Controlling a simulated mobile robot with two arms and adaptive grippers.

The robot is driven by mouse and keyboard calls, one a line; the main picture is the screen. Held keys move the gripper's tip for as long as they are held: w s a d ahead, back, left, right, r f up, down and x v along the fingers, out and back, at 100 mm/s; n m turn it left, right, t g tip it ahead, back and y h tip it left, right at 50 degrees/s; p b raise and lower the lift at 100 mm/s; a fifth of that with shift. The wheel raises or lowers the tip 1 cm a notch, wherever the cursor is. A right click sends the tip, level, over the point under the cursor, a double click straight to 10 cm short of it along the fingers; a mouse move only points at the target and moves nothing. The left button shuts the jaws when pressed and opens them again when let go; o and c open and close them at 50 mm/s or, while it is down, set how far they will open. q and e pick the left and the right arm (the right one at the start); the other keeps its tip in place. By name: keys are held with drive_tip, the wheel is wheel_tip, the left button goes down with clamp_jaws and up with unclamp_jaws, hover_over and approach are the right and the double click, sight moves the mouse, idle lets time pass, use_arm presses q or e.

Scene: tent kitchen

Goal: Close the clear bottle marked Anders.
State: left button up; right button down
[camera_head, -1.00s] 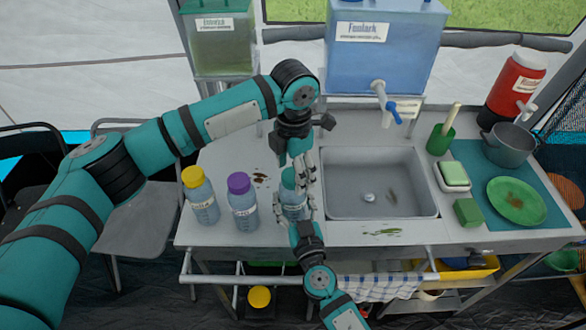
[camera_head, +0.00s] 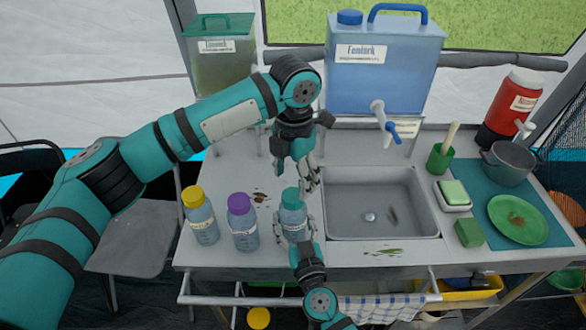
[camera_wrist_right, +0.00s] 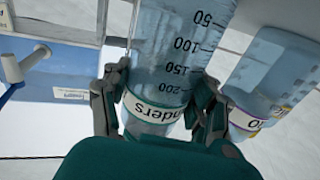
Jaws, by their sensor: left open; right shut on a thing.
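The clear bottle marked Anders (camera_head: 293,222) stands upright on the counter left of the sink, with a teal cap (camera_head: 291,197) on its top. How tightly the cap sits I cannot tell. My right gripper (camera_head: 298,237) is shut around its body from the front. In the right wrist view, the bottle (camera_wrist_right: 172,62) is between the gripper's fingers (camera_wrist_right: 160,105), and its label reads "nders", the start hidden. My left gripper (camera_head: 309,178) is open, pointing down just above and behind the cap, apparently apart from it.
A purple-capped bottle (camera_head: 243,230) and a yellow-capped bottle (camera_head: 201,222) stand to the left. The sink (camera_head: 375,230) is just right of the bottle. A blue water tank (camera_head: 385,75) with a tap (camera_head: 383,115) stands behind. Dark spots lie on the counter.

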use_arm(q)
drive_tip(key=n, duration=0.7)
drive_tip(key=shift+r, duration=0.25)
drive_tip(key=n, duration=0.6)
drive_tip(key=shift+r+n, duration=0.25)
drive_tip(key=shift+n, duration=0.15)
drive_tip(key=n, duration=0.7)
drive_tip(key=shift+r, duration=0.25)
drive_tip(key=n, duration=0.6)
drive_tip(key=shift+r+n, duration=0.2)
drive_tip(key=shift+n, duration=0.2)
drive_tip(key=n, duration=0.4)
drive_tip(key=shift+r, duration=0.15)
drive_tip(key=n, duration=0.5)
drive_tip(key=shift+r, duration=0.2)
drive_tip(key=n, duration=0.4)
drive_tip(key=shift+r, duration=0.1)
drive_tip(key=n, duration=0.4)
drive_tip(key=shift+r, duration=0.15)
